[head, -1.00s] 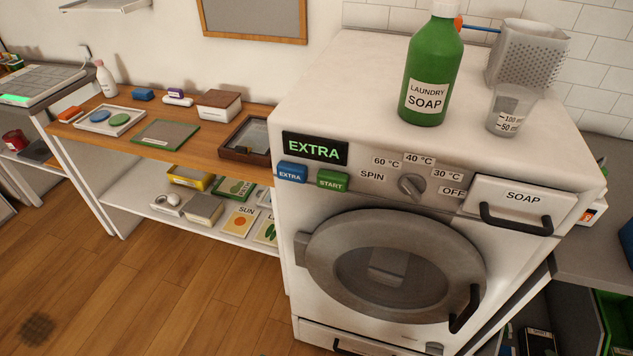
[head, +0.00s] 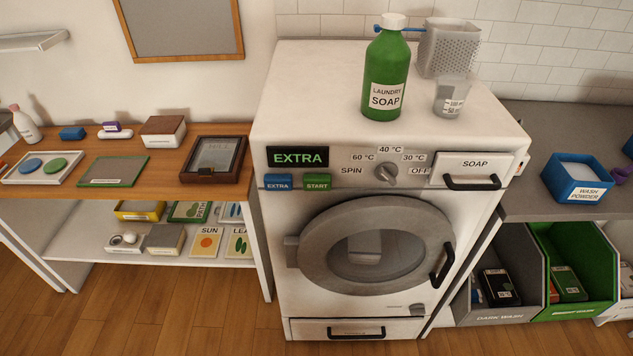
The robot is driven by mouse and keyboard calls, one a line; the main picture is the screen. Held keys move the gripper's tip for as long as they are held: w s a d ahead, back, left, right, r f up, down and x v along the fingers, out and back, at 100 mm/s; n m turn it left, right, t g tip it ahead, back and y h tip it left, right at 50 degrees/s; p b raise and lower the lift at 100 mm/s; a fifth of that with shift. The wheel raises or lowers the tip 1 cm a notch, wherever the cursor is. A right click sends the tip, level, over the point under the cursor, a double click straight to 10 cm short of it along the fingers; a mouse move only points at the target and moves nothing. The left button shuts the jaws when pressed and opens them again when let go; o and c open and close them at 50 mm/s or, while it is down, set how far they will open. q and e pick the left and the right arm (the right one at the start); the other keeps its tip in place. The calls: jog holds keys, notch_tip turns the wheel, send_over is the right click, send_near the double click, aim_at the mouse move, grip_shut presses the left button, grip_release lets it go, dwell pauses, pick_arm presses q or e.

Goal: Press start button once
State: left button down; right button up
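The green START button (head: 317,181) is on the front panel of the white washing machine (head: 272,235), right of the blue EXTRA button (head: 278,182). The black display (head: 298,157) above them reads EXTRA in green. The grey dial (head: 387,174) sits among the labels SPIN, 60 °C, 40 °C, 30 °C and OFF; its exact pointing is hard to tell. The round door (head: 310,240) and the SOAP drawer (head: 473,166) look shut. Neither of my grippers is in view.
A green laundry soap bottle (head: 387,70), a measuring cup (head: 452,97) and a grey perforated holder (head: 447,48) stand on the machine. A wooden shelf unit (head: 205,190) is left; a grey counter (head: 520,205) with a wash powder box (head: 580,180) is right. Floor in front is clear.

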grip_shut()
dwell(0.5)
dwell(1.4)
